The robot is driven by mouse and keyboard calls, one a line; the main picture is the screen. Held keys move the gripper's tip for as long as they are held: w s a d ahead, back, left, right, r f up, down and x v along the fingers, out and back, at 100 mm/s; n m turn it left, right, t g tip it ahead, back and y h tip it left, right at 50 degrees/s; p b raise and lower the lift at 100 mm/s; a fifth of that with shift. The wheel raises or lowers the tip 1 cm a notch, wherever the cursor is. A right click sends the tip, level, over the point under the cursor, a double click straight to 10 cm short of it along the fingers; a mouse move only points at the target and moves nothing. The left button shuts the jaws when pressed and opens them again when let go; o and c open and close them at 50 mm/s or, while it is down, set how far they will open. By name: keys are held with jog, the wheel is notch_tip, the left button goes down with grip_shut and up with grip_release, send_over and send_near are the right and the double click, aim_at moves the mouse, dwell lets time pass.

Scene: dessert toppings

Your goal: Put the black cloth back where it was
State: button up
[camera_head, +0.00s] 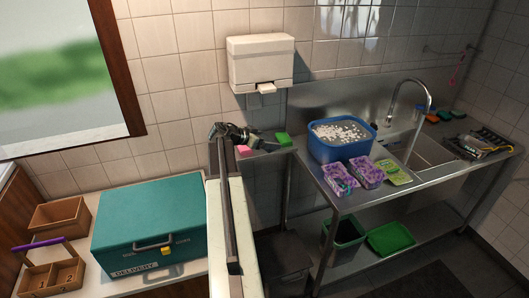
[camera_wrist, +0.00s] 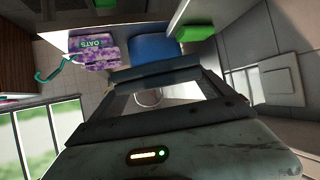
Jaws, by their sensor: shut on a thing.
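My gripper (camera_head: 222,130) is at the upper end of my arm in the head view, in front of the tiled wall below the white dispenser. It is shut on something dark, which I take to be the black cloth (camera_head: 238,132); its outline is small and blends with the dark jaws. In the wrist view my gripper (camera_wrist: 155,73) shows as a dark frame with its tips close together, and the cloth cannot be told apart from it there. No other black cloth stands out in either view.
A pink sponge (camera_head: 244,149) and a green sponge (camera_head: 283,139) lie near my gripper. A blue tub (camera_head: 325,149), purple packs (camera_head: 367,172) and a sink (camera_head: 420,152) are on the steel counter at right. A teal delivery box (camera_head: 130,210) and wooden boxes (camera_head: 55,215) stand at left.

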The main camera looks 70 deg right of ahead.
jog(key=w+d+f+b, duration=0.2)
jog(key=w+f+b, duration=0.4)
jog(key=f, duration=0.3)
jog(key=d, duration=0.5)
jog(key=w+d, duration=0.1)
jog(key=d, duration=0.9)
jog(key=shift+w+f+b, duration=0.2)
jog(key=shift+w+b, duration=0.1)
jog(key=shift+b, duration=0.1)
jog(key=f+b, duration=0.4)
jog(key=shift+d, duration=0.2)
jog(key=shift+r, duration=0.2)
jog(key=shift+f, duration=0.15)
jog(key=o, duration=1.2)
